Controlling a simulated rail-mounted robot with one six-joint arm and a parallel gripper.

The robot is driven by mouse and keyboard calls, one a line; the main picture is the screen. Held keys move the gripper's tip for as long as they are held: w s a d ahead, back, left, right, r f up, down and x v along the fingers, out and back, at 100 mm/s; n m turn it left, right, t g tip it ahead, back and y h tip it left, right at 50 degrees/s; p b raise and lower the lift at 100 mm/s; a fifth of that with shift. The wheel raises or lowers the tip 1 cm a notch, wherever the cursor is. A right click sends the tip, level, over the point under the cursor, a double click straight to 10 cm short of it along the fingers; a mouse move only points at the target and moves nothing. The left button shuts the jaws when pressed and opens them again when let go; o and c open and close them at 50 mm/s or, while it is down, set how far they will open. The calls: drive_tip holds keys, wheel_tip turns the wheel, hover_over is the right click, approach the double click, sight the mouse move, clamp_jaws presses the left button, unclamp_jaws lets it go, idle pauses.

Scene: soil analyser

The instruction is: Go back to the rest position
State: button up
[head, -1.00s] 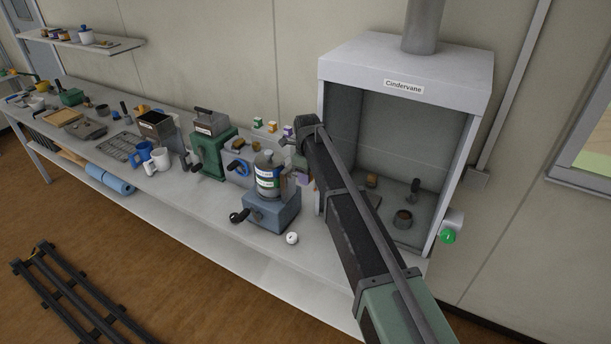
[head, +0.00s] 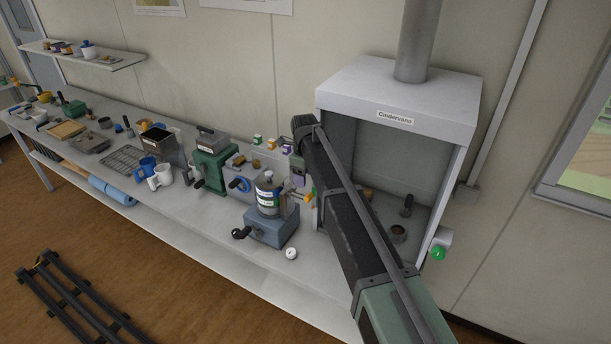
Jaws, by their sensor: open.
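My arm reaches from the lower right up across the hood's left side, and its far end bends down behind the blue-grey device. My gripper (head: 297,178) is open at that far end, small and partly hidden, close to the right of the device; I see nothing held in it. The device is a blue-grey base (head: 271,229) with a black crank knob, carrying a grey canister (head: 268,192) with labelled bands. A small round white dial (head: 291,253) sits at its front right.
A white fume hood (head: 400,92) marked Cindervane stands at the right, partly covered by my arm, with a cup (head: 398,233) inside. A green machine (head: 211,166), mugs (head: 160,176) and a wire rack (head: 122,159) line the bench (head: 205,226). Rails lie on the floor at left.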

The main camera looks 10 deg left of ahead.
wheel_tip(320, 180, up, 2)
drive_tip(key=shift+r+p, duration=0.15)
drive_tip(key=shift+p, duration=0.25)
